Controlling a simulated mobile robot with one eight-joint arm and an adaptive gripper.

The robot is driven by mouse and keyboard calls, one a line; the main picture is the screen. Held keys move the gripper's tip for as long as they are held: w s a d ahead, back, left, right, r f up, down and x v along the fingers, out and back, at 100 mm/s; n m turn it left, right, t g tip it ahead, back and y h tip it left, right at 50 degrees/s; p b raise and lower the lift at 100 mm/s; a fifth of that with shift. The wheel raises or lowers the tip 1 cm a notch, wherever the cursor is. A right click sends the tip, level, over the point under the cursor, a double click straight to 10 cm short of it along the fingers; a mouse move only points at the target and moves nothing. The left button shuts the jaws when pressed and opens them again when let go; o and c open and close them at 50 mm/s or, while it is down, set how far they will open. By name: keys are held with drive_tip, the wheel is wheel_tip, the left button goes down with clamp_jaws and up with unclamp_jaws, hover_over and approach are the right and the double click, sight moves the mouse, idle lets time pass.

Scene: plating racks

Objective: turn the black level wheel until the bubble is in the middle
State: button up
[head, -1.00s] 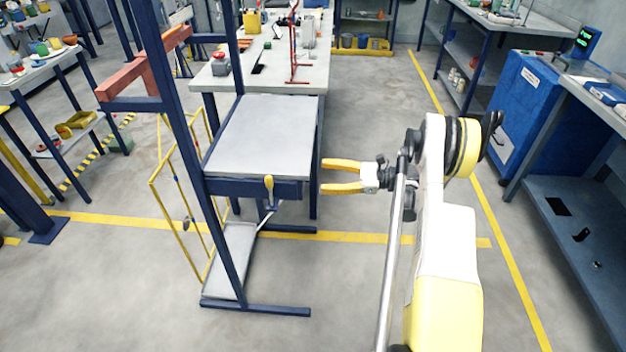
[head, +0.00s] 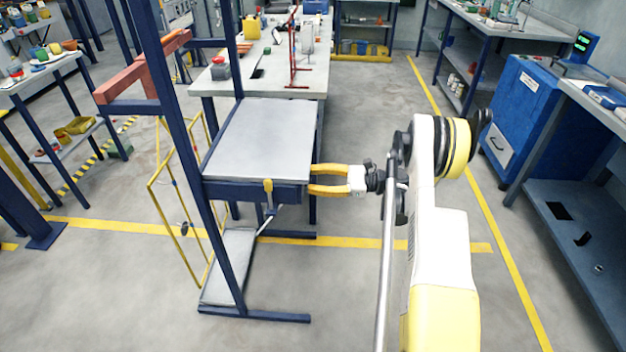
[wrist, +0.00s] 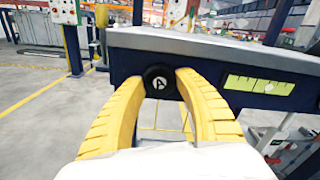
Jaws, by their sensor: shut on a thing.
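The black level wheel (wrist: 158,82), marked with a white A, sits on the dark blue side beam of the stand. My gripper (wrist: 160,77) has its two yellow fingers shut on the wheel, one on each side. In the head view my gripper (head: 311,181) reaches the right side of the grey-topped stand (head: 262,140); the wheel is hidden there. The yellow-green level vial (wrist: 258,85) is on the same beam, right of the wheel in the wrist view. It shows dark marks, but I cannot make out the bubble's place for sure.
A yellow-handled part (head: 268,187) hangs on the stand's front edge. A blue upright (head: 185,140) rises at its left. A long workbench (head: 300,84) stands behind. A blue cabinet (head: 520,110) is at the right, with clear floor between it and my arm.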

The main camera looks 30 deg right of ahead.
drive_tip(key=n, duration=0.3)
drive_tip(key=shift+n, duration=0.3)
drive_tip(key=o, duration=1.2)
